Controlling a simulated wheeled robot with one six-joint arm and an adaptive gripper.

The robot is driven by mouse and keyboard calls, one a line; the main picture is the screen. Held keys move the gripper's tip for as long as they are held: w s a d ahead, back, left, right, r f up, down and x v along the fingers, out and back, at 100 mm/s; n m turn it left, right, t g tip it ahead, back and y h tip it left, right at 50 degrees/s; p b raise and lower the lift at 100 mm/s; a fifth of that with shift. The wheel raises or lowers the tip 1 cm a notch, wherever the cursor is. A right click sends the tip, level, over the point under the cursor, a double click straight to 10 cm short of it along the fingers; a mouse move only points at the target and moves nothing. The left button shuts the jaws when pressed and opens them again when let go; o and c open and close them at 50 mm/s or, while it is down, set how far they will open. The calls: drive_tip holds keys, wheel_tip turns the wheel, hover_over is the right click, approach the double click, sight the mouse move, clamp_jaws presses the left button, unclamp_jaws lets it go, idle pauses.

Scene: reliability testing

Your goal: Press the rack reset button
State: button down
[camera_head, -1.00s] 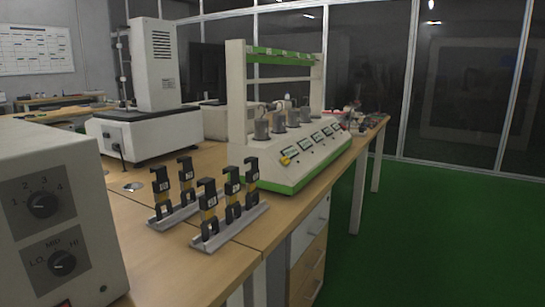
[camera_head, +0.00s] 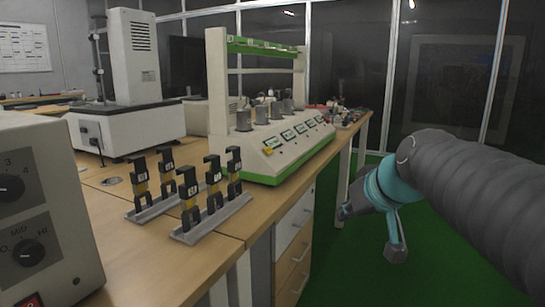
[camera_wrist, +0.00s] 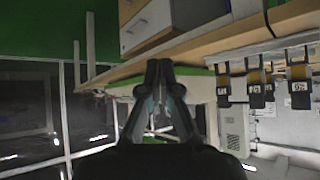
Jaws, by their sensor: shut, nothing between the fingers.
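The white and green test rack (camera_head: 285,150) stands on the wooden bench in the head view. A small yellow button (camera_head: 268,151) sits at the near end of its sloped front, beside a row of small displays. I cannot read a reset label. In the wrist view, where the scene appears upside down, part of the rack (camera_wrist: 198,88) shows behind my gripper (camera_wrist: 158,66). My gripper is shut and empty, its fingertips together and apart from the rack. The button cannot be made out in the wrist view. In the head view my arm reaches in from the right.
Several black and yellow clamps (camera_head: 213,185) stand on metal rails near the bench edge. A grey control box (camera_head: 60,235) with dials is at the near left. A tall white instrument (camera_head: 133,60) stands behind. Drawers (camera_head: 293,258) are below the bench. Green floor is at right.

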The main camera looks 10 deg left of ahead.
sight(268, 146)
drive_tip(key=w+a+r+n+t+y+b, duration=0.1)
drive_tip(key=w+a+r+n+y, duration=0.1)
drive_tip(key=w, duration=0.7)
drive_tip(key=w+a+r+n+t+y+b, duration=0.1)
drive_tip(key=w+a+r+n+y, duration=0.1)
drive_tip(key=w+a+r, duration=0.3)
drive_tip(key=w+a+r+n+t+y+b, duration=0.1)
drive_tip(key=w+a+r, duration=0.3)
drive_tip(key=w, duration=0.9)
drive_tip(key=shift+w+r+n+t+y+b, duration=0.4)
drive_tip(key=shift+n+t+b, duration=0.1)
drive_tip(key=shift+t, duration=0.1)
drive_tip(key=shift+a+f, duration=0.1)
drive_tip(key=shift+w+a+f+b, duration=0.35)
drive_tip(key=shift+a+f, duration=0.55)
drive_tip(key=shift+f, duration=0.2)
drive_tip(key=shift+w+a+f+b, duration=0.3)
drive_tip(key=shift+a+f, duration=0.6)
drive_tip(key=shift+f, duration=0.15)
drive_tip(key=shift+w+a+f+b, duration=0.35)
drive_tip(key=shift+a+f, duration=0.55)
drive_tip(key=shift+f, duration=0.2)
drive_tip(key=shift+a+f+b, duration=0.25)
drive_tip(key=shift+f+b, duration=0.05)
drive_tip(key=shift+b, duration=0.15)
